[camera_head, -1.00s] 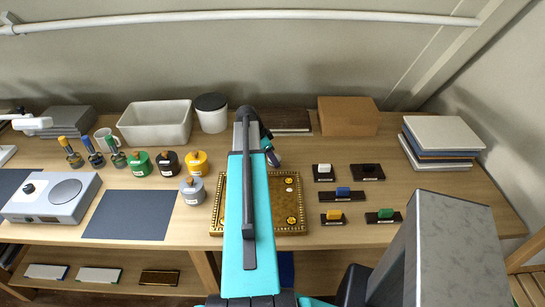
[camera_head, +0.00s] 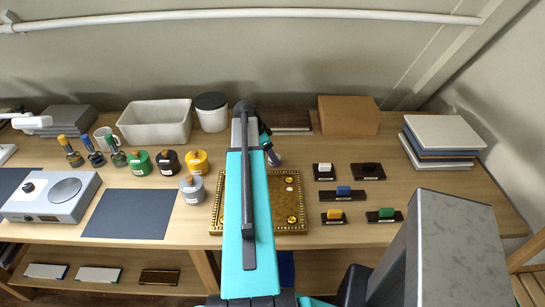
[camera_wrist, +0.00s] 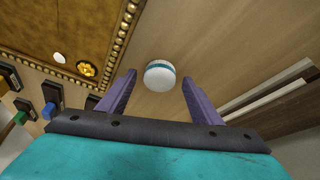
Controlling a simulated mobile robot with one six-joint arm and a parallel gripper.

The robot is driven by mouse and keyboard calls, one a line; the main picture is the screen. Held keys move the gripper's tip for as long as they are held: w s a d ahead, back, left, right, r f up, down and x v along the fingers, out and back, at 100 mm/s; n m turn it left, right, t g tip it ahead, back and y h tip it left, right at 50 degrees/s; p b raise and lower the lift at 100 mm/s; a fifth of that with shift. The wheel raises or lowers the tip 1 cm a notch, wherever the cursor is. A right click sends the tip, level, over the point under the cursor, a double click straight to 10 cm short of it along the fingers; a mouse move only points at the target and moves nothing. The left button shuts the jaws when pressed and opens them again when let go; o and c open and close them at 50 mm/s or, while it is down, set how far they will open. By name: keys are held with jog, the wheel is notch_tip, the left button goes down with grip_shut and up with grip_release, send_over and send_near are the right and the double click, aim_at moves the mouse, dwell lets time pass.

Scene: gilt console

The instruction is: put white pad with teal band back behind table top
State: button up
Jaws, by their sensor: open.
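The white pad with a teal band (camera_wrist: 160,78) shows in the wrist view as a small round pad on the wooden table top (camera_wrist: 158,38). My gripper (camera_wrist: 160,86) is open, its two purple fingers on either side of the pad in the picture, with visible gaps. I cannot tell how high the fingers are above the wood. In the head view my gripper (camera_head: 271,152) is just behind the gilt console, partly hidden by my arm, and the pad is hidden there.
The gilt console (camera_head: 285,229) with a beaded rim lies in front of my gripper. Labelled blocks (camera_head: 343,192) stand to its right, round jars (camera_head: 197,163) to its left. A dark flat stack (camera_head: 292,121) and a cardboard box (camera_head: 348,116) stand behind.

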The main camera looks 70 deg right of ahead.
jog(key=b+v, duration=0.3)
jog(key=v, duration=0.7)
jog(key=shift+r, duration=0.25)
dwell(0.8)
